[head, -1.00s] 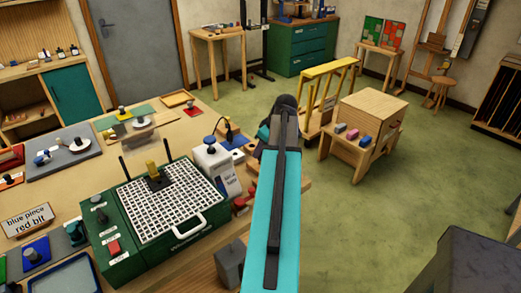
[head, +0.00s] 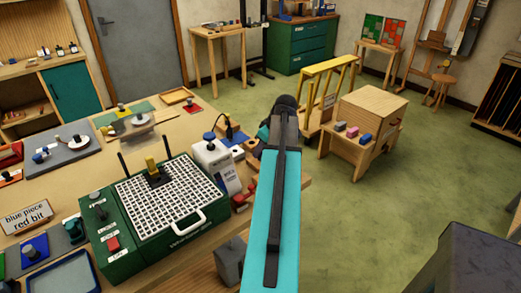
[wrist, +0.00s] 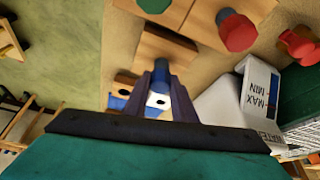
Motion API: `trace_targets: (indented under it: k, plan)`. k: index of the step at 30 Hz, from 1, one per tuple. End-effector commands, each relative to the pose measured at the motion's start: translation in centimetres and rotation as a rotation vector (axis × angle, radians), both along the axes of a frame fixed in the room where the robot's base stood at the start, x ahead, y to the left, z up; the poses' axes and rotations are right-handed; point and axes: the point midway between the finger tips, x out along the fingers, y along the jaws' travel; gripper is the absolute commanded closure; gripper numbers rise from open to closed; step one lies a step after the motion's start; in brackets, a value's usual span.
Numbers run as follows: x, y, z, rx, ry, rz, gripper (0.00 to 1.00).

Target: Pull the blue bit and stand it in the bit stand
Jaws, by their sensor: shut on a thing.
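In the wrist view my gripper (wrist: 161,86) points at the wooden bench, its two dark fingers shut around a small blue piece (wrist: 162,69), which looks like the blue bit. Its far end lies against or just above a brown wooden block (wrist: 163,45); I cannot tell whether it touches. A white-and-blue part (wrist: 157,101) shows between the fingers nearer the wrist. In the head view my teal arm hides the fingertips and the held piece. I cannot tell for certain which thing is the bit stand.
The bottle (wrist: 228,115) and red knobs (wrist: 237,32) are close right in the wrist view. A sign (head: 28,217) reads "blue piece red bit".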

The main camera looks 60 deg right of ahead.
Motion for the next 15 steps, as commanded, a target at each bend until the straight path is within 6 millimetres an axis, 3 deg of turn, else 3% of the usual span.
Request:
trace_targets:
  k: [1, 5, 15]
  plan:
    - [0.01, 0.00, -0.07, 0.000, 0.000, 0.000, 0.75]
    - [0.01, 0.00, -0.02, 0.000, 0.000, 0.000, 0.54]
    - [0.04, 0.03, 0.03, 0.000, 0.000, 0.001, 0.54]
